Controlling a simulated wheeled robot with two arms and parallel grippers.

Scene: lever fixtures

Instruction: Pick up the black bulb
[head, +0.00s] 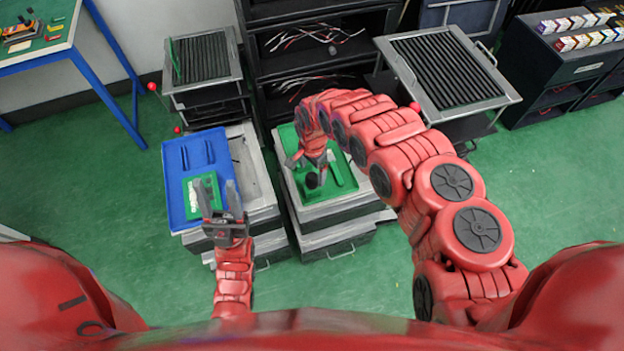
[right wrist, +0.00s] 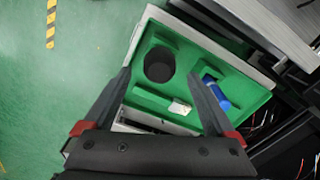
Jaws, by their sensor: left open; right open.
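The black bulb (right wrist: 159,64) stands in the green tray and looks like a dark round cylinder from above. It also shows in the head view (head: 312,181), just below my right gripper (head: 308,163). In the right wrist view, my right gripper (right wrist: 158,75) is open, with a fingertip on either side of the bulb in the picture. I see no contact with it, and the height gap is hard to tell. My left gripper (head: 218,188) is open and empty, pointing up over the blue tray's right side.
The green tray (right wrist: 262,97) also holds a blue cylinder (right wrist: 216,92) and a small white piece (right wrist: 180,107). A blue tray (head: 176,205) with a green and white insert lies to the left. Dark shelving (head: 262,58) stands behind. Open green floor lies at the left.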

